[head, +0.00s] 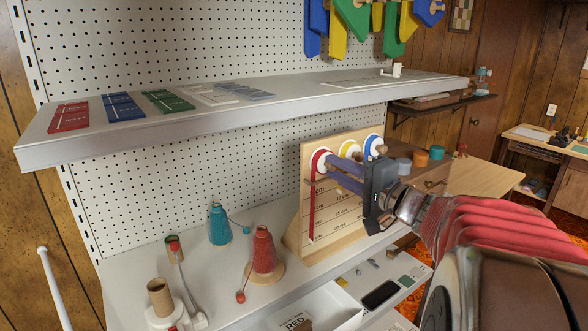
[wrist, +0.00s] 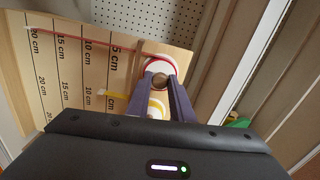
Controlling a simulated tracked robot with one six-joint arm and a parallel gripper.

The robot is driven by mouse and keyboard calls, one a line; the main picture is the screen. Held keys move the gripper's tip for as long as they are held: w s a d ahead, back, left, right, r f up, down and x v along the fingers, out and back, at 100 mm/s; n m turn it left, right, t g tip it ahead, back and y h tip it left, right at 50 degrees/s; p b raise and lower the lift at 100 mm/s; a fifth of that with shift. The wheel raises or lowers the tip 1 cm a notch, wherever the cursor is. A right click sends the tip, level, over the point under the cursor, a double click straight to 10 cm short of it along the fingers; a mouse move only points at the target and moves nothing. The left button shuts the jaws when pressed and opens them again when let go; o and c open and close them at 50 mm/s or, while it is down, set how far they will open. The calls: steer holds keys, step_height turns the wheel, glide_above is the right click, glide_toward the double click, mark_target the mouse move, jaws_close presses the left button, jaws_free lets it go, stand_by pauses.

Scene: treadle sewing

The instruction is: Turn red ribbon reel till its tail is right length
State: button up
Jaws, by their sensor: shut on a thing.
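The red ribbon reel (head: 319,161) is the left one of three reels on an upright wooden board marked in centimetres. Its red tail (head: 311,212) hangs down the board. In the wrist view the red tail (wrist: 85,41) stretches from the red reel (wrist: 149,63) across the scale and ends near the 20 cm line. My gripper (head: 333,170) reaches in from the right, and its purple fingers are shut on the red reel's central knob (wrist: 159,80). The fingers partly hide the reel.
The yellow reel (head: 350,148) and blue reel (head: 373,143) sit right beside it; a short yellow tail (wrist: 112,94) shows in the wrist view. Red (head: 263,249) and teal (head: 219,225) thread cones stand left of the board. A shelf (head: 300,91) runs above.

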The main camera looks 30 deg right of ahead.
steer(key=shift+f, duration=0.1)
jaws_close()
steer(key=shift+m, duration=0.4)
steer(key=shift+f+m, duration=0.15)
steer(key=shift+m, duration=2.25)
steer(key=o, duration=0.6)
jaws_free()
steer(key=shift+o, duration=0.2)
steer(key=s+d, duration=0.2)
steer(key=s, duration=1.1)
steer(key=shift+s, duration=0.35)
